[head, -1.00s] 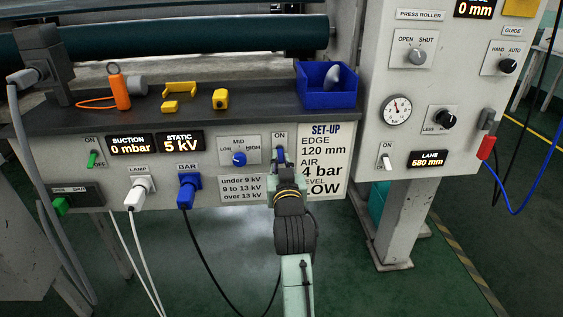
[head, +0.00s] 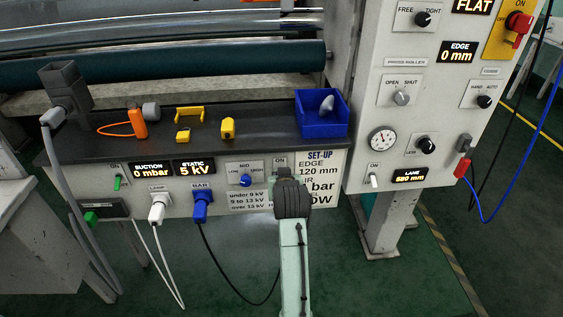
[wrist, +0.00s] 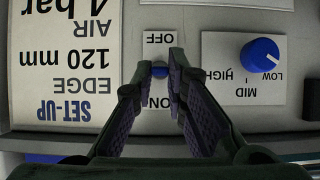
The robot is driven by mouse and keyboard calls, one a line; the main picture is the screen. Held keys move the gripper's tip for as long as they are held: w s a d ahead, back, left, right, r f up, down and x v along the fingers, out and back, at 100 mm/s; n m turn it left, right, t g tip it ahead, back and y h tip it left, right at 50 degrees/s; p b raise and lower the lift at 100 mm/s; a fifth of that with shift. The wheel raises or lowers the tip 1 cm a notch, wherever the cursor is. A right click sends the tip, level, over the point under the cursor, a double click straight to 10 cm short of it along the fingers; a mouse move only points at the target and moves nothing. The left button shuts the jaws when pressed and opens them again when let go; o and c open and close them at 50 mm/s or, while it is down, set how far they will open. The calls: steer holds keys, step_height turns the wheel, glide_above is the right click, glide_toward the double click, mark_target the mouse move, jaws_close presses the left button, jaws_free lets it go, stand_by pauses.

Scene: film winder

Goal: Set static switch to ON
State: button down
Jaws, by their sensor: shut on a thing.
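My gripper (wrist: 160,66) is shut on this lever. In the head view my wrist and gripper (head: 284,174) cover the lever and most of its plate; only the ON end shows above. The lever's exact tilt cannot be told. The STATIC display (head: 195,167) reads 5 kV.
The blue level knob (wrist: 260,55) and its plate sit close beside the switch. The SET-UP card (wrist: 62,60) is on the other side. A blue bin (head: 322,125) stands on the shelf above. The blue BAR plug (head: 201,205) and its cable hang lower left.

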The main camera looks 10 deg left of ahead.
steer(key=shift+w+a+r+g+p, duration=0.1)
steer(key=shift+w+r+g+p, duration=0.05)
steer(key=shift+r+g+p, duration=0.55)
steer(key=shift+w+g+h+p, duration=0.25)
steer(key=shift+g+h, duration=0.25)
steer(key=shift+g, duration=0.7)
steer(key=c, duration=1.6)
jaws_free()
steer(key=v, duration=0.7)
steer(key=shift+s+r, duration=0.15)
steer(key=shift+r, duration=0.05)
